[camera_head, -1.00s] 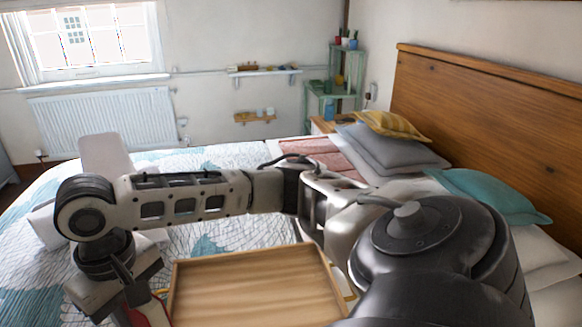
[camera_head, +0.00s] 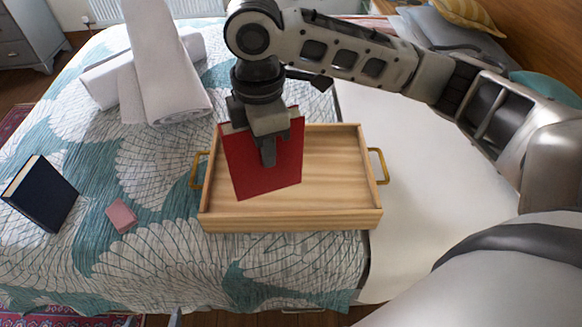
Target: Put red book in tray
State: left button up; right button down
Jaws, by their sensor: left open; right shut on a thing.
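The red book (camera_head: 285,165) is upright and slightly tilted, held by my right gripper (camera_head: 268,150), which is shut on it from above. The book is over the left part of the wooden tray (camera_head: 335,217); I cannot tell whether its lower edge touches the tray floor. The tray has brass handles and lies on the bed, its right part bare. The tips of what looks like my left gripper (camera_head: 153,320) just show at the bottom edge, open and apart from the tray.
A dark blue book (camera_head: 40,194) and a small pink block (camera_head: 121,216) lie on the patterned bedspread left of the tray. Rolled white towels (camera_head: 160,75) are behind them. Pillows (camera_head: 450,45) lie at the back right. The white sheet right of the tray is clear.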

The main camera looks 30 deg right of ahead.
aim_at(244, 148)
jog(key=n, duration=0.3)
jog(key=a+n, duration=0.1)
jog(key=n, duration=0.2)
jog(key=a+n, duration=0.1)
jog(key=n, duration=0.2)
jog(key=shift+w+a+r, duration=0.1)
jog(key=shift+a+r, duration=0.1)
jog(key=shift+a, duration=0.05)
jog(key=n, duration=0.2)
jog(key=a+n, duration=0.1)
jog(key=n, duration=0.1)
jog(key=shift+r+n, duration=0.1)
jog(key=shift+n, duration=0.5)
pick_arm(q)
jog(key=shift+w+r, duration=0.1)
jog(key=shift+r, duration=0.15)
pick_arm(e)
jog(key=w+d+f, duration=0.3)
jog(key=d+f, duration=1)
jog(key=shift+w+d, duration=0.2)
jog(key=shift+w, duration=0.05)
pick_arm(q)
jog(key=shift+f, duration=0.1)
pick_arm(e)
jog(key=c, duration=1.1)
grip_release()
jog(key=shift+f, duration=0.15)
